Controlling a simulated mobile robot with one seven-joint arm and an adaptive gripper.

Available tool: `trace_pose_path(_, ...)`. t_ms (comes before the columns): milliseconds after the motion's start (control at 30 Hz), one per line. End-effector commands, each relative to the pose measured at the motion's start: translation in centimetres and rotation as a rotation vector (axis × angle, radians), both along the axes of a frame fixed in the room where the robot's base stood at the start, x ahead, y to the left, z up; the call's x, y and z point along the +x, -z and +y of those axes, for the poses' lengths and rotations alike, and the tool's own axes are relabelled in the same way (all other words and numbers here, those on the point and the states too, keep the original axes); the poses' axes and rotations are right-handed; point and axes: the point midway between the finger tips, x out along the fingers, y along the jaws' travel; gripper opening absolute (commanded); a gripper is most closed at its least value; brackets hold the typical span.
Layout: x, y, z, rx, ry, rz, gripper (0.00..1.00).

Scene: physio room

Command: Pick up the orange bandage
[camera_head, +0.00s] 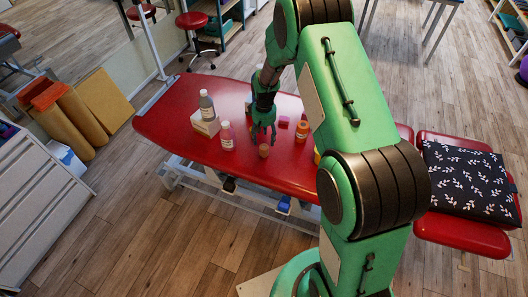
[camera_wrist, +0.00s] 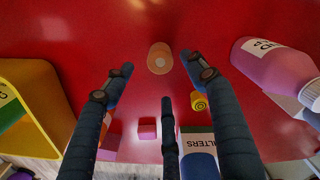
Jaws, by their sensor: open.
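The orange bandage (camera_head: 264,150), a short tan-orange roll, stands on the red treatment table (camera_head: 170,118), near its front edge. In the wrist view the bandage (camera_wrist: 160,58) shows its round pale end, just beyond the fingertips and roughly midway between the left and right fingers. My gripper (camera_head: 263,135) points down over the table close behind the bandage. In the wrist view my gripper (camera_wrist: 156,75) has its dark fingers spread wide, with nothing held between them. I cannot tell the exact height of the fingertips above the table.
A pink bottle (camera_head: 227,137) and a grey bottle (camera_head: 206,106) on a white box (camera_head: 205,125) stand left of my gripper. A pink cube (camera_head: 284,121) and an orange bottle (camera_head: 302,132) are to its right. The wrist view shows a yellow roll (camera_wrist: 199,101) and a yellow container (camera_wrist: 38,82).

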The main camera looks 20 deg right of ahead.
Motion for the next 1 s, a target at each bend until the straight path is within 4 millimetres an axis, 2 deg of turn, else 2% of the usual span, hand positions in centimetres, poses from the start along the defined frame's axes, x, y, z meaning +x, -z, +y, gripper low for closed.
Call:
trace_pose_path(33, 0.0, 0.9, 0.0, 0.0, 0.0, 0.0, 0.57)
trace_pose_path(200, 0.1, 2.7, 0.0, 0.0, 0.0, 0.0, 0.57)
trace_pose_path(733, 0.1, 3.5, 0.0, 0.0, 0.0, -0.002, 0.57)
trace_pose_path(1000, 0.2, 6.2, 0.2, 0.0, 0.0, 0.001, 0.57)
